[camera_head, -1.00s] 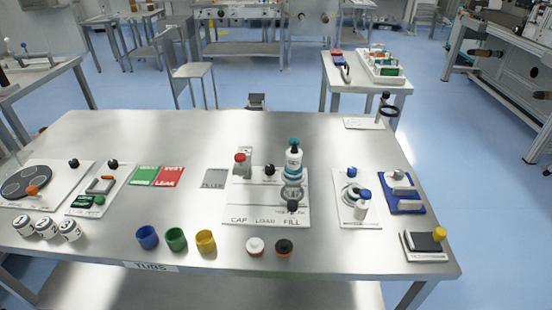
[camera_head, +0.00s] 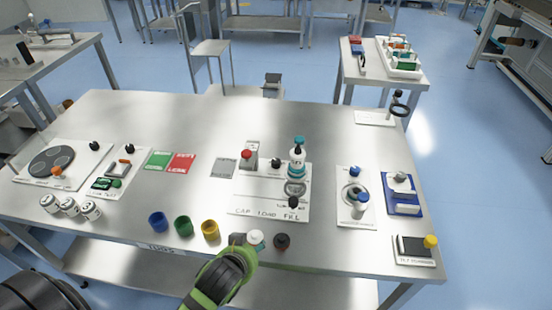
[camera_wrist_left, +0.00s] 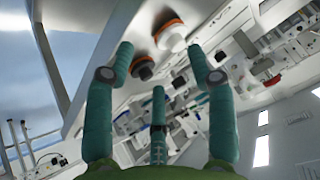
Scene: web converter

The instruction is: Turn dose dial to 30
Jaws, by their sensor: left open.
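The filling station panel (camera_head: 243,206), lettered CAP, LOAD and FILL, lies mid-table in the head view, with a teal-capped bottle (camera_head: 297,158) and a black knob (camera_head: 294,202). I cannot tell which part is the dose dial, and no number 30 is readable. A white knob (camera_head: 256,239) and a black knob (camera_head: 282,241) stand at the front edge. They also show in the left wrist view, white (camera_wrist_left: 172,38) and black (camera_wrist_left: 143,68), both with orange bases. My left gripper (camera_wrist_left: 160,60) has its teal fingers spread and empty; the knobs appear beyond its fingertips. My right gripper is not in view.
Blue, green and yellow tubs (camera_head: 183,226) stand left of my left arm (camera_head: 222,278). White jars (camera_head: 70,207) are further left. Another panel (camera_head: 356,213) and a blue tray (camera_head: 403,192) are at right.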

